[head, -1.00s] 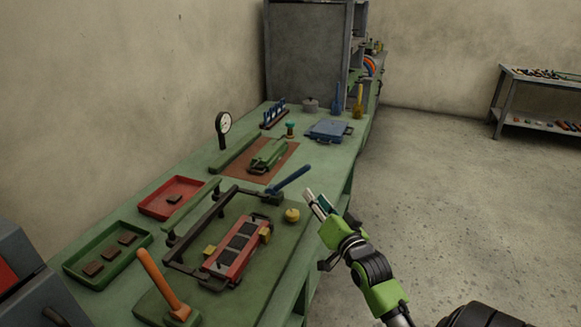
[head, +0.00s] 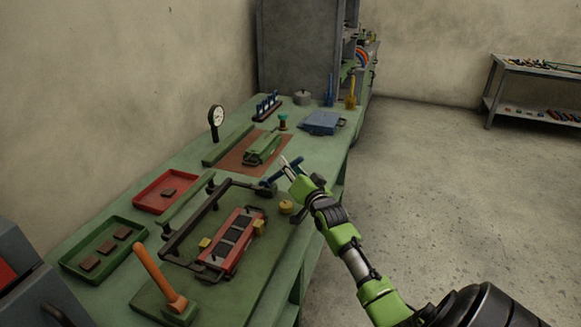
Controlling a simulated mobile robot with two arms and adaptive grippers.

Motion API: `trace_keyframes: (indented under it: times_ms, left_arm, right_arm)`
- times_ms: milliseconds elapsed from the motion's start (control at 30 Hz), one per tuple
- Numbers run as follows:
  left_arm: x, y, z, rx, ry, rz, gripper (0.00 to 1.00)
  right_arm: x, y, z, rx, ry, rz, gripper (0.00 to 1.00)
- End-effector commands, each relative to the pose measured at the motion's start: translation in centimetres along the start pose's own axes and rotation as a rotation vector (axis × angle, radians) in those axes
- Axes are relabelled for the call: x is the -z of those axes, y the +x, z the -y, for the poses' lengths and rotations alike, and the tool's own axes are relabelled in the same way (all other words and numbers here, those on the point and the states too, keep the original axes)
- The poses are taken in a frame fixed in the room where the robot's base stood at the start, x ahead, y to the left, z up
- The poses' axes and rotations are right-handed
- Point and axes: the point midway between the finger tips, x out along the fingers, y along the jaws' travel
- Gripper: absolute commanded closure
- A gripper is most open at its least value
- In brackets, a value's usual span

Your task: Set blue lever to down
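The blue lever (head: 271,181) stands at the right end of the dark frame on the green bench. It slants up and to the right from its dark pivot. My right gripper (head: 288,166) is at the lever's handle and covers its middle; a bit of blue shows past the fingers. Its pale fingertips point up and left. Whether they are closed on the handle or only beside it cannot be made out. My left gripper is out of view.
An orange lever (head: 158,277) stands at the bench's near end. A red clamp fixture (head: 234,240), a yellow knob (head: 286,207), a red tray (head: 150,203) and a green tray (head: 71,270) are nearby. Open floor lies to the right.

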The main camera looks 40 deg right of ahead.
Motion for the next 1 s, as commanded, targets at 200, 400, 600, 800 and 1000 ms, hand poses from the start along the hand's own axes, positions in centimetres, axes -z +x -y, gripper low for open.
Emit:
trace_keyframes:
  times_ms: [200,400,600,800,1000]
  left_arm:
    - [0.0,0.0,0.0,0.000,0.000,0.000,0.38]
    - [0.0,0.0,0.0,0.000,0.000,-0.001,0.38]
    - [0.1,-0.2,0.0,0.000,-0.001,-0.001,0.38]
    - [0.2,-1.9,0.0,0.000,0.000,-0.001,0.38]
    - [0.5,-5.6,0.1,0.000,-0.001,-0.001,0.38]
  right_arm:
    - [0.0,0.1,0.0,0.000,0.000,0.000,0.70]
    - [0.0,0.0,0.0,0.000,0.000,0.000,1.00]
    - [0.1,0.1,0.1,-0.001,-0.002,0.002,1.00]
    - [0.6,0.4,0.9,-0.019,-0.034,0.027,1.00]
    - [1.2,1.1,2.4,-0.063,-0.112,0.089,1.00]
